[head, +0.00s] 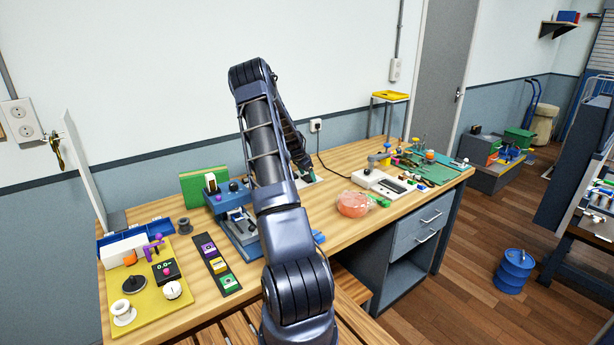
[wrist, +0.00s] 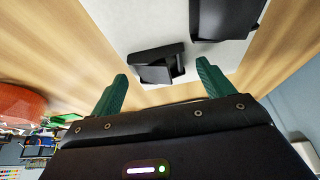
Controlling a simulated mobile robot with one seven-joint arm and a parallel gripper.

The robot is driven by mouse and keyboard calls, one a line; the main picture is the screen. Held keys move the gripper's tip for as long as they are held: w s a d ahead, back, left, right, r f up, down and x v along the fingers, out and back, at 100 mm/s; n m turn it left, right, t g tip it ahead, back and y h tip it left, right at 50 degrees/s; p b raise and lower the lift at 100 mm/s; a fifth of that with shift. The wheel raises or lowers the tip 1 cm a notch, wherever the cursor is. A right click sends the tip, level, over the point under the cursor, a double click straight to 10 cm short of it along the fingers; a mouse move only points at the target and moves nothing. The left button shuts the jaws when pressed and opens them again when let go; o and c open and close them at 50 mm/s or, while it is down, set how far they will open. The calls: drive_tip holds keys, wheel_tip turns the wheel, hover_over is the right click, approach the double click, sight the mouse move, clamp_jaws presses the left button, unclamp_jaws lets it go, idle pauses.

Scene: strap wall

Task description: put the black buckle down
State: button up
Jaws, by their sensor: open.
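My gripper (wrist: 163,75) is open, with its two green fingers apart in the wrist view. A small black piece (wrist: 157,66), which looks like the black buckle, lies on a pale plate (wrist: 115,22) just beyond and between the fingertips. I cannot tell whether the fingers touch it. A second, larger black part (wrist: 226,20) is on the same plate, further off to the right. I cannot tell whether the two belong together. In the head view my gripper (head: 304,171) is low over the back of the wooden bench, and my arm hides much of that spot.
A blue vise-like device (head: 238,222) stands left of my arm. A pink round object (head: 353,204) and a white device (head: 384,185) lie to the right. A yellow board (head: 145,285) with several parts is at the left end. The bench (head: 335,160) has bare wood behind.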

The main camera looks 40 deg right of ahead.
drive_tip(key=v, duration=1.2)
drive_tip(key=s+a+r+n+t+y, duration=0.1)
drive_tip(key=s+a+r+n, duration=0.2)
drive_tip(key=s+a+r, duration=0.35)
drive_tip(key=s+a+r+n+t+y, duration=0.1)
drive_tip(key=s+a+r+n, duration=0.25)
drive_tip(key=a+r, duration=0.6)
drive_tip(key=s+a+r+n+t+y, duration=0.15)
drive_tip(key=s+a+r, duration=0.3)
drive_tip(key=a, duration=0.65)
drive_tip(key=s+a+n, duration=0.5)
drive_tip(key=s+a, duration=0.3)
drive_tip(key=s, duration=0.5)
drive_tip(key=s+a+n+t, duration=0.1)
drive_tip(key=s+a+n, duration=0.4)
drive_tip(key=s+a, duration=0.4)
drive_tip(key=s+r+y, duration=0.1)
drive_tip(key=s, duration=0.3)
drive_tip(key=shift+a, duration=0.3)
